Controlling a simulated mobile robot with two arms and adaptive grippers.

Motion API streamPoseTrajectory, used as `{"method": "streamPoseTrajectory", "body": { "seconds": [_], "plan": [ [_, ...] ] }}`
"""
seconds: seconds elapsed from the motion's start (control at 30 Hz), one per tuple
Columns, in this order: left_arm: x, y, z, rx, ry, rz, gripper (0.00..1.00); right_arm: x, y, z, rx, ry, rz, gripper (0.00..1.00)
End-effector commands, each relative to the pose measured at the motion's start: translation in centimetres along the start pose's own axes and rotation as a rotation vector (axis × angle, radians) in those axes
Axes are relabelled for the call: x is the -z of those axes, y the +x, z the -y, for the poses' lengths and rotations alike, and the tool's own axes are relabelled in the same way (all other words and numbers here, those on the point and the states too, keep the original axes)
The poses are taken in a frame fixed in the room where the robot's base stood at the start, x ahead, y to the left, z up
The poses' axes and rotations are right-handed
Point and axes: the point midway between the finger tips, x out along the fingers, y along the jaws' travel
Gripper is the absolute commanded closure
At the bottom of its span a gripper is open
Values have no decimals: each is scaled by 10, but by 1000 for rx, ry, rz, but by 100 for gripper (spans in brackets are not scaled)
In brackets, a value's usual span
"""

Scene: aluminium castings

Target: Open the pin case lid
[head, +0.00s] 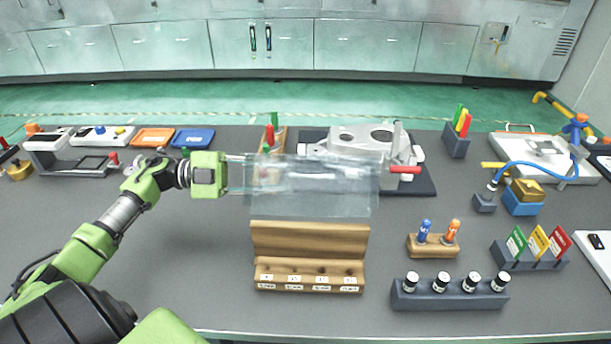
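The pin case (310,240) is a wooden block in the middle of the table, with a stepped front carrying several small holes and white labels. Its clear lid (320,190) stands raised above the back of the case, and things behind show blurred through it. My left gripper (240,174) reaches in from the left at the lid's left end, at about its upper half. Its fingertips overlap the clear lid, so I cannot tell whether they touch it or how far apart they are. My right gripper is not in view.
A grey casting (362,150) on a dark plate stands behind the lid. The table left of the case is clear.

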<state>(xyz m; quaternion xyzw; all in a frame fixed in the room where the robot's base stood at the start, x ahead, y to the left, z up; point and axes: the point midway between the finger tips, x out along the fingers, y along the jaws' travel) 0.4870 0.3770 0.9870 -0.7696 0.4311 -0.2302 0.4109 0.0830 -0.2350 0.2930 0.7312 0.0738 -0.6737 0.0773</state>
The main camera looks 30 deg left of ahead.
Motion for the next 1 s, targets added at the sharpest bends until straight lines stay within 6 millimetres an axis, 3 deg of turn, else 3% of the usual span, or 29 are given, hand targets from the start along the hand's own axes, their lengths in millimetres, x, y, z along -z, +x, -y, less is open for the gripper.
{"method": "streamPoseTrajectory", "body": {
  "seconds": [0.1, 0.3, 0.5, 0.77, 0.87, 1.0],
  "plan": [
    [1, 26, 1, 2, 3, -4, 76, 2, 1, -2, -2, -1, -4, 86],
    [1, 55, 1, 1, 2, -2, 76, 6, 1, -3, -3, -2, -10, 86],
    [0, 67, 0, 1, 1, 1, 76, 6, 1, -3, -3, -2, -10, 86],
    [0, 67, 0, 0, 0, 1, 76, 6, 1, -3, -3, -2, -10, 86],
    [0, 67, 0, 0, 0, 1, 100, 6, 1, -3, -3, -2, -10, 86],
    [0, 67, 0, 0, 0, 1, 100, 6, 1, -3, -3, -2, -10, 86]
  ]
}}
